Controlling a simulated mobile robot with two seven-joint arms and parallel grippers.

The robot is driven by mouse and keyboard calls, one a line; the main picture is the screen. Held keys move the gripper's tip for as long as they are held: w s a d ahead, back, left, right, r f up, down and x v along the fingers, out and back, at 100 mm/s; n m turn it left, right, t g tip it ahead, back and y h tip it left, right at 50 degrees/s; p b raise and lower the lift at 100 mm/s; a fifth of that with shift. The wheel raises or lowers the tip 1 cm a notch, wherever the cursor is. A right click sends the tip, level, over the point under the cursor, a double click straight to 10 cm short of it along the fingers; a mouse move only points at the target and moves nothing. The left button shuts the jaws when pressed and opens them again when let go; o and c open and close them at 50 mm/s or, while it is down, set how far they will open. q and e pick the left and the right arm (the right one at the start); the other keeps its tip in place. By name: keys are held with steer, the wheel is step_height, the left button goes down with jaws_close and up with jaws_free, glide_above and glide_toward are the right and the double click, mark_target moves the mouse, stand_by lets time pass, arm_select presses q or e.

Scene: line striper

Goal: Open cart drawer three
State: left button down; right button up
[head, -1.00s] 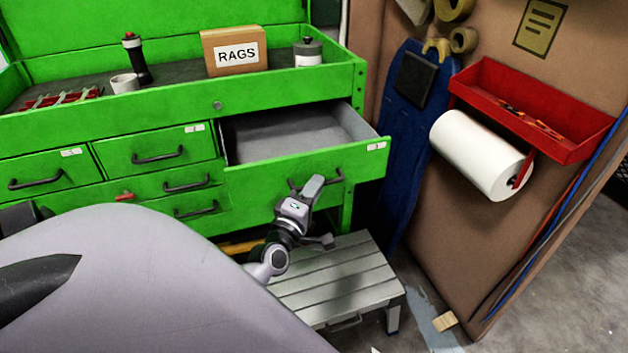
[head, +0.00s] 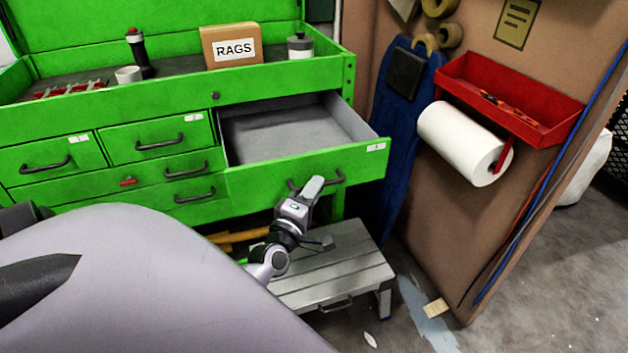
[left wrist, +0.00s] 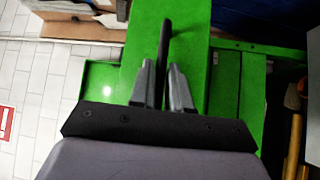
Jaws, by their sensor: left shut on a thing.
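The green tool cart's upper right drawer (head: 372,162) stands well open in the head view, with its empty grey inside (head: 275,132) showing. A small white label is on its front, too small to read. My left gripper (head: 314,188) is at the drawer's dark handle (head: 335,178), which it partly hides. In the left wrist view, the two grey fingers of my left gripper (left wrist: 165,88) are shut on the dark handle bar (left wrist: 164,45). My right gripper is not in view.
A grey step stool (head: 335,268) stands below the open drawer. A brown panel to the right carries a paper roll (head: 462,143) and a red tray (head: 510,97). A RAGS box (head: 232,48) sits on the cart top. The other drawers (head: 158,140) are shut.

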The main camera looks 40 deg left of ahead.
arm_select(q)
steer(key=c, duration=1.2)
jaws_free()
steer(key=shift+o, duration=0.2)
steer(key=r+v, duration=0.1)
steer(key=v, duration=0.6)
steer(key=shift+f+b, duration=0.35)
steer(key=shift+f, duration=0.15)
steer(key=s+d+f+m+g+h, duration=0.4)
steer(key=s+d+f+m, duration=0.2)
steer(key=d+m, duration=0.3)
steer(key=s+d+f+m+g+h, duration=0.3)
steer(key=s+d+f+m, duration=0.3)
steer(key=d+f+m, duration=0.3)
steer(key=m+g, duration=0.1)
steer(key=m, duration=0.3)
steer(key=shift+s+d+h+p, duration=0.3)
steer(key=shift+h+p, duration=0.05)
steer(key=shift+h, duration=0.05)
